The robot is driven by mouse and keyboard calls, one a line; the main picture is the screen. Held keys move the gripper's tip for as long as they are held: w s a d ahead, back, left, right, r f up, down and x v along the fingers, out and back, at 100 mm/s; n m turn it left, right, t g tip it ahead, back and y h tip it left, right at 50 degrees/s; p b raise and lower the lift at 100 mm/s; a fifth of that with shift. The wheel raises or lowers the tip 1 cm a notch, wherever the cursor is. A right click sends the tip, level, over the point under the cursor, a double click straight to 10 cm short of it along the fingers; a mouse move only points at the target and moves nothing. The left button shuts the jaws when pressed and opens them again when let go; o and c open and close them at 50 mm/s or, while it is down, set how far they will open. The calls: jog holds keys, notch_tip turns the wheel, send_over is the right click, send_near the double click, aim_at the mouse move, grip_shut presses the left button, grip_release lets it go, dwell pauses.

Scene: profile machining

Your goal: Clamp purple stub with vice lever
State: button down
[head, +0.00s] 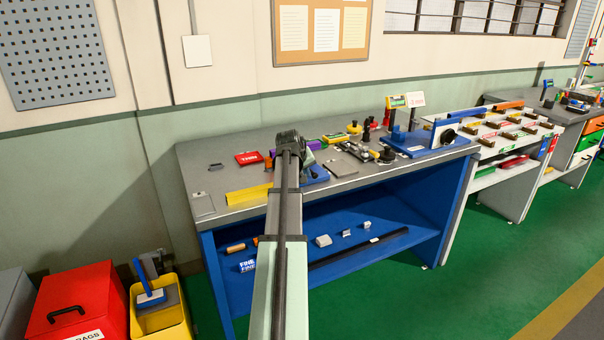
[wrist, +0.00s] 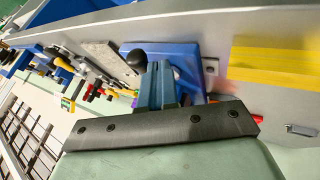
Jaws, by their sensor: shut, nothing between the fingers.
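The blue vice (head: 318,172) sits on the grey bench, partly hidden behind my arm in the head view. In the wrist view its blue base (wrist: 188,48) lies just beyond my fingers. A lever with a black ball knob (wrist: 137,60) stands beside the fingertips there. My gripper (wrist: 158,80) is shut and empty, over the vice close to the knob. I cannot tell whether it touches the lever.
A yellow block (head: 249,194) lies left of the vice near the bench's front edge. A red box (head: 248,158) lies behind it. A grey plate (head: 342,164) and several small fixtures stand to the right. A larger blue fixture (head: 430,144) is at the bench's right end.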

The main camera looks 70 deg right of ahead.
jog(key=shift+s, duration=0.1)
dwell(0.3)
jog(key=shift+s+n, duration=0.15)
jog(key=shift+n, duration=0.15)
